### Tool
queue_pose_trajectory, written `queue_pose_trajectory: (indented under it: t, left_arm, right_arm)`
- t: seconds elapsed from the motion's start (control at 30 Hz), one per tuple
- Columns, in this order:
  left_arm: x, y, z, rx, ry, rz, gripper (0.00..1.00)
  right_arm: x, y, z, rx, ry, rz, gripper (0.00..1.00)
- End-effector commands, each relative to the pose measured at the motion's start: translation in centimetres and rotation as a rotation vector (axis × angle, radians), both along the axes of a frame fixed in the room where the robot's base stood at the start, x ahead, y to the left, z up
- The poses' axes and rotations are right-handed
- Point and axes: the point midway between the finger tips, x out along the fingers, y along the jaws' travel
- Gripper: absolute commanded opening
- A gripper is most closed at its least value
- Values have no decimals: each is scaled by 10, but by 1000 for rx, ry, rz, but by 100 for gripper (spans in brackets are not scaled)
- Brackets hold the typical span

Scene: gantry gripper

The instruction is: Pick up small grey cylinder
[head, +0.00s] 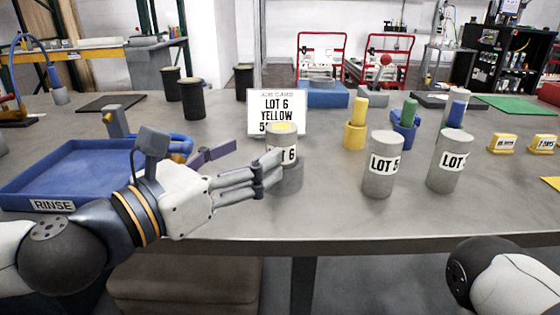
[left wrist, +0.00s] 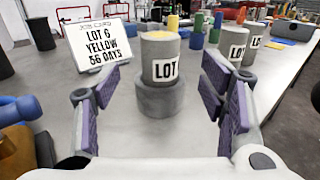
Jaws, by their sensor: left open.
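A small grey cylinder (head: 282,139) with a yellow top and a white LOT label stands upright on a wider round grey base (head: 289,178). In the left wrist view the cylinder (left wrist: 160,50) and its base (left wrist: 160,100) are straight ahead, between the lines of the fingers. My left gripper (head: 268,172) is open and empty. It reaches in from the left at about the height of the label and base, and its fingers hide part of both in the head view. I cannot tell whether a finger touches them. My right gripper is out of view.
A job card (head: 277,107) reading LOT 6 YELLOW stands just behind. Two larger grey LOT cylinders (head: 382,172) (head: 450,163) are at right. A blue RINSE tray (head: 85,168) lies left, under my arm. Yellow (head: 355,132) and blue (head: 404,131) holders stand behind.

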Motion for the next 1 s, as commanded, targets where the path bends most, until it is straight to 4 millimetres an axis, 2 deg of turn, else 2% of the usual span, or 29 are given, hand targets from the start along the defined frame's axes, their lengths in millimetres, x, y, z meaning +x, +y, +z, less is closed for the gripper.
queue_pose_trajectory:
  t: [0.03,0.43,0.7,0.73,0.77,1.0]
  left_arm:
    - [7,-8,5,0,-6,-1,65]
    - [58,-48,0,2,-5,-1,65]
    - [64,-52,-2,2,-3,-1,65]
    - [64,-52,-2,2,-3,-1,63]
    - [64,-52,-2,2,-3,-1,56]
    - [63,-52,-2,3,-4,-1,1]
  right_arm:
    - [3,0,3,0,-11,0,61]
    - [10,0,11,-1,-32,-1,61]
    - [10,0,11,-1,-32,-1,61]
    - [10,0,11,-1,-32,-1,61]
    - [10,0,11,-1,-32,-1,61]
    - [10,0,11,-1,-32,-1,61]
